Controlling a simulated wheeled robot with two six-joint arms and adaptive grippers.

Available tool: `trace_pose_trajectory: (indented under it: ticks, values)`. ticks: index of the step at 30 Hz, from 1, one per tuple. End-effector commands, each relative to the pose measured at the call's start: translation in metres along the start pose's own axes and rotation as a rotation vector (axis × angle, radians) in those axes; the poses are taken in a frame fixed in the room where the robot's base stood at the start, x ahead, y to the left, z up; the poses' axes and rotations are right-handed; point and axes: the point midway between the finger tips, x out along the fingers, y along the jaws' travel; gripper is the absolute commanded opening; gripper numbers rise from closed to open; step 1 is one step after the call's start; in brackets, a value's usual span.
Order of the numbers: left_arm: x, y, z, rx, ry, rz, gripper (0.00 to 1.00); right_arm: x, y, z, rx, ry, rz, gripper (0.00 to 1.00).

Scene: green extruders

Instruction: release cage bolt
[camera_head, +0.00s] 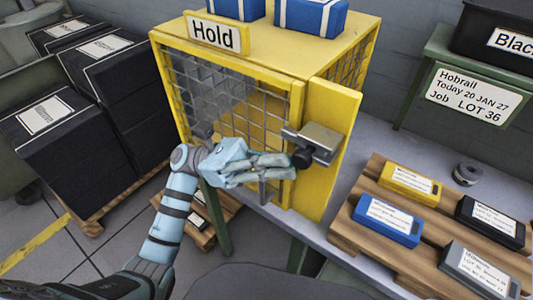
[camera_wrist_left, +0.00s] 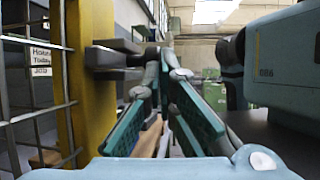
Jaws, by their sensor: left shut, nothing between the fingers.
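The yellow cage (camera_head: 328,121) stands on a grey bench, with a "Hold" sign (camera_head: 214,35) on its top front edge. Its mesh door (camera_head: 243,110) faces me. The cage bolt (camera_head: 317,138) is a grey metal block with a dark round knob (camera_head: 302,158) on the cage's right front post. In the left wrist view the bolt (camera_wrist_left: 115,58) juts from the yellow post, left of the fingers. My left gripper (camera_head: 292,166) is shut and empty, its fingertips close beside the knob. I cannot tell whether they touch it. My right gripper is not in view.
A wooden pallet (camera_head: 345,236) with blue, yellow, black and grey labelled boxes lies right of the cage. A grey roll (camera_head: 467,174) sits behind it. Blue boxes (camera_head: 310,18) rest on the cage. Black boxes (camera_head: 60,125) are stacked at left.

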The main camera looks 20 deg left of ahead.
Motion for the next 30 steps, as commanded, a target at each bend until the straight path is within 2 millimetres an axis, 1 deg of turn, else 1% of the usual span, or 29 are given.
trace_pose_trajectory:
  ticks: [3,6,17,20,23,25,27,30]
  values:
    - [0.017,-0.003,-0.009,0.002,-0.004,0.0,0.0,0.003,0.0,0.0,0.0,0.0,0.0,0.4]
    - [0.024,-0.004,-0.011,0.003,-0.003,0.003,0.0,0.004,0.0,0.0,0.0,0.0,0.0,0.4]
    - [0.022,-0.004,-0.012,0.003,-0.001,0.003,0.0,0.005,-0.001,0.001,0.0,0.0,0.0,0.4]
    - [0.014,-0.004,-0.015,0.002,0.001,0.001,0.0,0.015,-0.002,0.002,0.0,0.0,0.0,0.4]
    - [-0.002,-0.004,-0.02,0.0,0.001,-0.003,0.0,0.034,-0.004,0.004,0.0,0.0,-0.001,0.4]
    - [-0.017,-0.004,-0.023,-0.002,0.002,-0.007,0.0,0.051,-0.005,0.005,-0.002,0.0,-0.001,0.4]
    - [-0.032,-0.003,-0.018,-0.009,0.002,-0.007,0.0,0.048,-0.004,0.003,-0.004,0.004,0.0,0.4]
    - [-0.056,-0.003,-0.016,-0.008,0.001,-0.007,0.0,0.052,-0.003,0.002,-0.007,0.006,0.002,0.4]
